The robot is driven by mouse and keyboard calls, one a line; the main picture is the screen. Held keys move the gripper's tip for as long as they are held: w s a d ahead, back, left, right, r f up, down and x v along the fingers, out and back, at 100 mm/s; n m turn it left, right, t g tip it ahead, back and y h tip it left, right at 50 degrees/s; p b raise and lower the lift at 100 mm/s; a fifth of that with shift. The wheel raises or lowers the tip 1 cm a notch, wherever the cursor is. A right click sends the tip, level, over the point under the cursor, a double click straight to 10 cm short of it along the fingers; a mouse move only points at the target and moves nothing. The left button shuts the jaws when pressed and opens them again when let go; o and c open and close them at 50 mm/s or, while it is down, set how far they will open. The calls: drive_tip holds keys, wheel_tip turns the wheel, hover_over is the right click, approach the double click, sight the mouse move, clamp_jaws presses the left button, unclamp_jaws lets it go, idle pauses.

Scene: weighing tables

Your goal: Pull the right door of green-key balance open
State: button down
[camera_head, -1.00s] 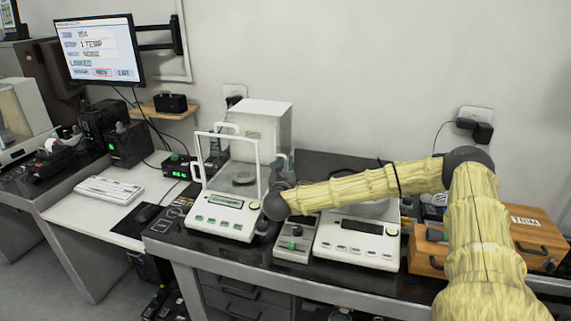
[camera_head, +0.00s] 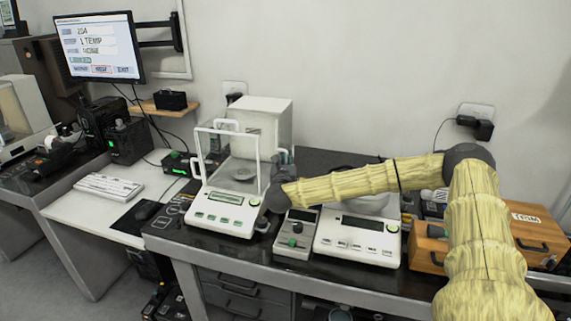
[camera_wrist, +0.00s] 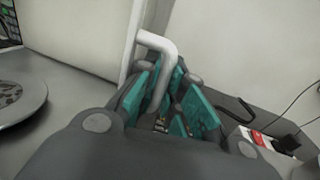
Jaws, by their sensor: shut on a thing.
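The green-key balance (camera_head: 222,222) stands at the left of the dark bench, with a row of green keys and a clear draft shield. Its round pan (camera_head: 243,174) sits inside, and the pan also shows at the left of the wrist view (camera_wrist: 18,98). My gripper (camera_head: 284,162) is at the right side of this balance, largely hidden behind my wrist in the head view. In the wrist view, the teal pads of my gripper (camera_wrist: 172,97) are shut around a white bent door handle (camera_wrist: 158,42). How far the right door stands open I cannot tell.
A small grey device with a green knob (camera_head: 296,238) and a second white balance (camera_head: 345,245) stand close on the right. A wooden box (camera_head: 428,255) is farther right. My arm passes above the second balance. A keyboard (camera_head: 110,187) lies on the left table.

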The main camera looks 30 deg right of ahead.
drive_tip(key=shift+w+d+b, duration=0.75)
drive_tip(key=shift+w+d, duration=0.05)
drive_tip(key=shift+d, duration=0.25)
drive_tip(key=shift+f, duration=0.1)
drive_tip(key=c, duration=1.8)
unclamp_jaws()
drive_tip(key=v, duration=1.2)
